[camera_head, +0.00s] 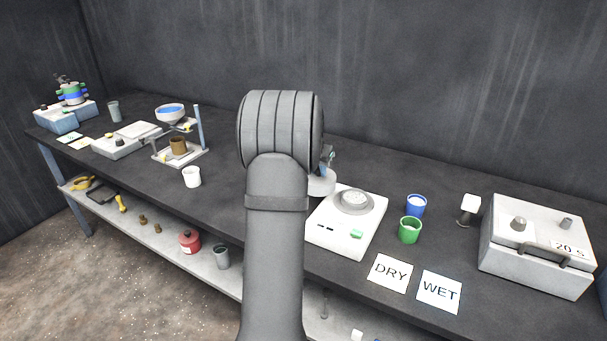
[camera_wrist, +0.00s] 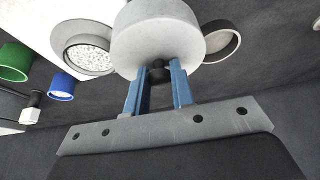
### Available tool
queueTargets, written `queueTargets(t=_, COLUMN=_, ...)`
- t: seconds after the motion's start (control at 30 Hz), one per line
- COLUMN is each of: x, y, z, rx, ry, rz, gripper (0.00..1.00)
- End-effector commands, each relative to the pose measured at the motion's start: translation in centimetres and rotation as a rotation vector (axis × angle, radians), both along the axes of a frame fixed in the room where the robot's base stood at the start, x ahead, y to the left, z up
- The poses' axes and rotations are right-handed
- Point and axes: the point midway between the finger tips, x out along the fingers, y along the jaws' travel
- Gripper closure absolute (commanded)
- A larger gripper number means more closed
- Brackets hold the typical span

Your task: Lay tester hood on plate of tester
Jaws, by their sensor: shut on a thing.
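The tester (camera_head: 345,228) is a white box with a green display on the bench, right of my arm. On top is its round plate (camera_head: 354,200), which shows in the wrist view as a grey dish (camera_wrist: 72,43) with pale grains in it. My gripper (camera_wrist: 158,73), with blue fingers, is shut on the dark knob of the tester hood (camera_wrist: 165,35), a round pale grey cover. In the head view the hood (camera_head: 322,184) shows beside the tester's left edge, partly hidden by my arm. In the wrist view it is beside the plate and overlaps its edge.
Blue (camera_head: 416,205) and green (camera_head: 410,230) cups stand right of the tester. DRY (camera_head: 390,272) and WET (camera_head: 439,291) cards lie in front. A grey box (camera_head: 537,250) marked 20 S is at far right. A round cup (camera_wrist: 222,42) shows beside the hood in the wrist view.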

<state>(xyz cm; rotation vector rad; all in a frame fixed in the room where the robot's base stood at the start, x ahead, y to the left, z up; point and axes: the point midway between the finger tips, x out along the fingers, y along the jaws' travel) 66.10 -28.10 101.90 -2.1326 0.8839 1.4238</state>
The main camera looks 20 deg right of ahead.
Motion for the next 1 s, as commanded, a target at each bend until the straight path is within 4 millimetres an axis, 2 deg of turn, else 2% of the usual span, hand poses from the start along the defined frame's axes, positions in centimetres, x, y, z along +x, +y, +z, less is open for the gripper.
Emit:
queueTargets(t=0.13, x=-1.9, y=-1.7, z=1.5, rx=0.0, ry=-0.001, rz=-0.002, gripper=1.0)
queueTargets(t=0.33, x=-3.2, y=-2.8, z=2.5, rx=0.0, ry=0.0, rz=0.0, gripper=1.0)
queueTargets(t=0.43, x=-3.4, y=-2.7, z=2.7, rx=0.0, ry=0.0, rz=0.009, gripper=1.0)
queueTargets(t=0.53, x=-3.0, y=-1.2, z=2.6, rx=0.0, ry=0.001, rz=0.056, gripper=1.0)
queueTargets(t=0.67, x=-2.0, y=3.4, z=2.2, rx=0.001, ry=0.002, rz=0.201, gripper=1.0)
queueTargets(t=0.83, x=-0.9, y=12.6, z=1.6, rx=0.0, ry=0.0, rz=0.511, gripper=1.0)
queueTargets(t=1.0, x=-1.2, y=22.1, z=1.1, rx=0.001, ry=-0.002, rz=0.843, gripper=1.0)
